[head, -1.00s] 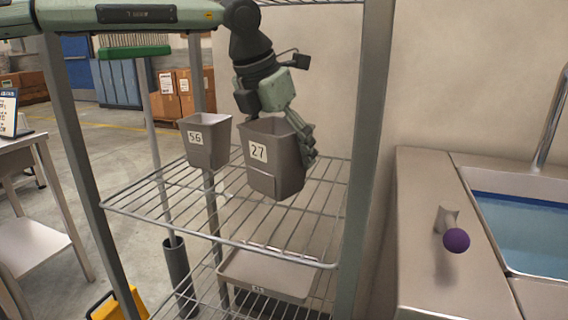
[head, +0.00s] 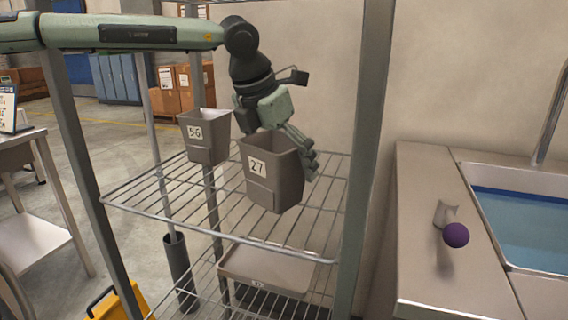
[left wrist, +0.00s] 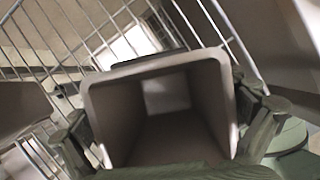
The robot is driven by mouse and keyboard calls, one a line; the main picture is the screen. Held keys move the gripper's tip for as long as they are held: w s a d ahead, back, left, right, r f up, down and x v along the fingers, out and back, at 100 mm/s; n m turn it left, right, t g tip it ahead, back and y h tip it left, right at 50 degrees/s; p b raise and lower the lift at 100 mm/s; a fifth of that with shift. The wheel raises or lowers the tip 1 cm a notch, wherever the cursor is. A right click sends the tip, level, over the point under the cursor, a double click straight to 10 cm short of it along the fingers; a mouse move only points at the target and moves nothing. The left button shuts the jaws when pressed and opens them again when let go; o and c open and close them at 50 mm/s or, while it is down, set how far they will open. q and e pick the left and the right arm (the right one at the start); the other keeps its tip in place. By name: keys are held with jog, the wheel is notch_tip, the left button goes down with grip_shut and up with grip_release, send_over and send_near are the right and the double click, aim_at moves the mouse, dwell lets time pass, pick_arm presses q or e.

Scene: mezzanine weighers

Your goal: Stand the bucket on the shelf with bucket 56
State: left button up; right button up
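Bucket 27 (head: 272,187), a grey tapered bin with a white label, is upright over the middle of the upper wire shelf (head: 140,197). It also shows in the left wrist view (left wrist: 165,110), mouth toward the camera and empty. My left gripper (head: 303,150) is shut on it, with fingers on both sides of its body in the left wrist view. I cannot tell whether its base touches the wires. Bucket 56 (head: 204,150), similar and grey, stands on the same shelf at the back left, a small gap from bucket 27. My right gripper is not in view.
Green-grey posts (head: 366,130) frame the rack. A shallow grey tray (head: 265,271) lies on the lower shelf. The shelf's front is clear.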

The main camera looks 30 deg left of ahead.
pick_arm(q)
jog(key=shift+r, duration=0.1)
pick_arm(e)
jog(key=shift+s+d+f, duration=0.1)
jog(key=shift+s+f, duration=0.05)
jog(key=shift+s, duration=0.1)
pick_arm(q)
jog(key=v, duration=0.5)
jog(key=shift+s+r, duration=0.15)
jog(key=shift+r, duration=0.1)
jog(key=s+a+b, duration=0.2)
jog(key=s+b, duration=0.1)
jog(key=s, duration=0.8)
jog(key=shift+s+f, duration=0.2)
jog(key=shift+s, duration=0.05)
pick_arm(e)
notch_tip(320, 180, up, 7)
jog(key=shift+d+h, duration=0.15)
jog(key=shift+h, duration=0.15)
